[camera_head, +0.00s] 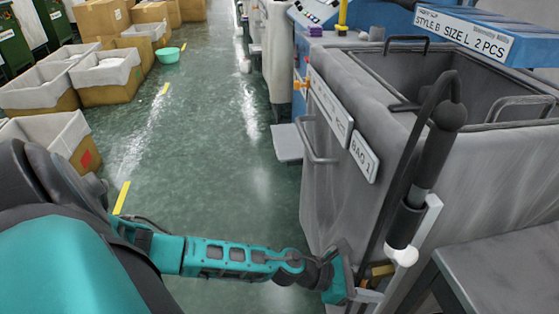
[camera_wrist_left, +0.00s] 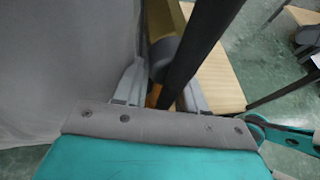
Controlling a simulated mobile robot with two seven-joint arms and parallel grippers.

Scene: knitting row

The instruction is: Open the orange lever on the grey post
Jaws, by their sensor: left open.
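In the left wrist view a small orange part (camera_wrist_left: 154,96), which looks like the lever, shows between the two grey fingers of my left gripper (camera_wrist_left: 162,94). A rounded grey piece (camera_wrist_left: 163,54), perhaps the post, stands just beyond it. A dark rod (camera_wrist_left: 203,38) crosses in front and hides part of both. In the head view my left gripper (camera_head: 362,287) is low beside the grey bin, open, near the foot of the dark rod (camera_head: 409,175). The lever is not clear there. I cannot tell whether the fingers touch it. My right gripper is not in view.
The grey bin (camera_head: 335,185) with a "BAG 1" plate (camera_head: 364,158) stands close on the right. A dark cylinder on a white bracket (camera_head: 427,222) rises before it. A grey table (camera_head: 510,270) is at lower right. Boxes line the left; the green floor (camera_head: 215,150) between is clear.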

